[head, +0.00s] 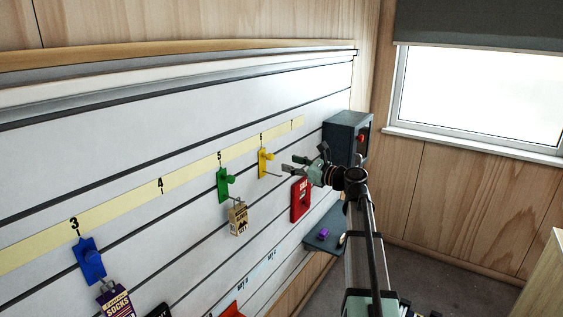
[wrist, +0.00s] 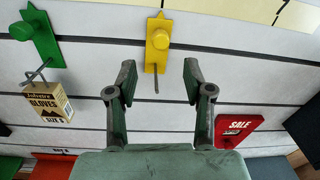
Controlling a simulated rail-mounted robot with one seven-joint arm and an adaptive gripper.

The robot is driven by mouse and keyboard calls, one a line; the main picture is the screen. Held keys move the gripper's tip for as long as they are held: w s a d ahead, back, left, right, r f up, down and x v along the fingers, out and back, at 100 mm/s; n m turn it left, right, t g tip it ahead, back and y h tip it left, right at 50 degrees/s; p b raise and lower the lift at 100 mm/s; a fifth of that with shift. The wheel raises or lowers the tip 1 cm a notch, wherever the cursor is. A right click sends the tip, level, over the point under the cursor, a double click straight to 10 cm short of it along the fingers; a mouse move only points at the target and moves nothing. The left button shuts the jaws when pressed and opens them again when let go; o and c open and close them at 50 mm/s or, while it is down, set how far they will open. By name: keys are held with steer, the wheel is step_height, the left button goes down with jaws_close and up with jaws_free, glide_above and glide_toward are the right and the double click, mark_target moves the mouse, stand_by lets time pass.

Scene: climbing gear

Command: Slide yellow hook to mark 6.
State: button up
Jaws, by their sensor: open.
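The yellow hook (head: 263,164) hangs on the slatted wall just below the number 6 on the pale yellow scale strip (head: 190,171). Its exact alignment with the mark is too small to judge. In the wrist view the yellow hook (wrist: 157,45) shows a round knob on its plate, a pointed top and a thin empty prong pointing down. My gripper (wrist: 159,82) is open and empty, with the prong's end appearing between its fingertips. In the head view my gripper (head: 304,160) is to the right of the yellow hook, apart from its plate.
A green hook (head: 223,184) below mark 5 carries a gloves tag (head: 238,219). A blue hook (head: 89,262) below mark 3 carries a socks tag (head: 116,302). A red sale sign (head: 300,199) and a dark box (head: 346,137) are on the right. The wall between green and yellow hooks is clear.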

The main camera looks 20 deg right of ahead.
steer(key=shift+v, duration=1.15)
